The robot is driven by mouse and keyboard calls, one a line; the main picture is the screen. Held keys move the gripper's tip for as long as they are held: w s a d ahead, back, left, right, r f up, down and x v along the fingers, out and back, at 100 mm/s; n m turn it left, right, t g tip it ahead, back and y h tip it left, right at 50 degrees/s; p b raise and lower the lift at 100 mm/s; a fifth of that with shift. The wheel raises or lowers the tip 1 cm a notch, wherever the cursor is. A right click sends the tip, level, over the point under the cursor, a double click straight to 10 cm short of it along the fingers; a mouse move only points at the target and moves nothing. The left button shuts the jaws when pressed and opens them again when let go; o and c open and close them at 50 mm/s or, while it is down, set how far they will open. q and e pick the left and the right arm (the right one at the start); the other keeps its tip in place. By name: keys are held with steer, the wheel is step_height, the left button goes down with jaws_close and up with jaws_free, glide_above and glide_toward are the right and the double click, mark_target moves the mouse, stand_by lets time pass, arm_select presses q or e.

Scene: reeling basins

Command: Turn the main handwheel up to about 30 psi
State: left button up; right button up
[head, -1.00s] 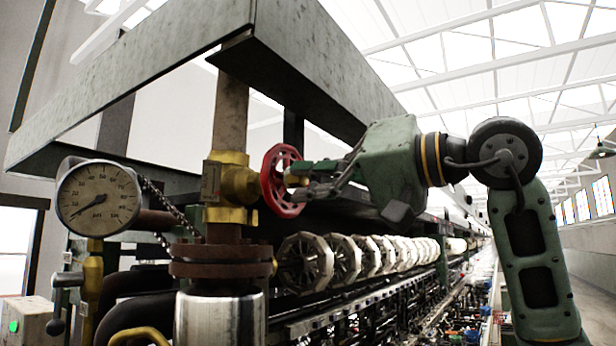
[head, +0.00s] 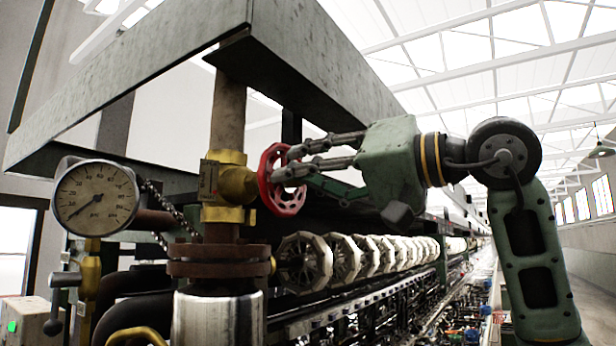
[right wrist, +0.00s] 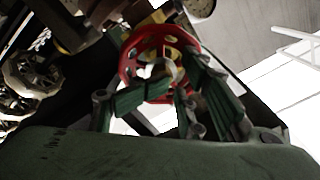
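The red main handwheel (head: 272,186) sits on the right side of a brass valve (head: 236,184) in the head view. It also shows in the right wrist view (right wrist: 127,62), facing my palm. My right gripper (head: 292,170) is at the handwheel from the right, its fingers spread apart, tips at or over the wheel's face. Whether they touch the wheel is unclear. The round psi gauge (head: 110,186) is left of the valve; its needle points to the lower left, at the low end of the scale. My left gripper is not in view.
A rusty pipe (head: 230,112) and flange (head: 218,262) stand at the valve. A grey-green beam frame (head: 320,75) hangs above. A row of pale reels (head: 342,257) runs back below the wheel. A chain (head: 160,215) hangs beside the gauge.

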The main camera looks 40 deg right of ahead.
steer(key=shift+d, duration=0.1)
steer(key=s+d+m, duration=0.1)
steer(key=s+m, duration=0.2)
steer(key=m, duration=1.1)
steer(key=s+d+m, duration=0.1)
steer(key=s+m, duration=0.2)
steer(key=m, duration=1.1)
steer(key=shift+s+d, duration=0.2)
stand_by(0.7)
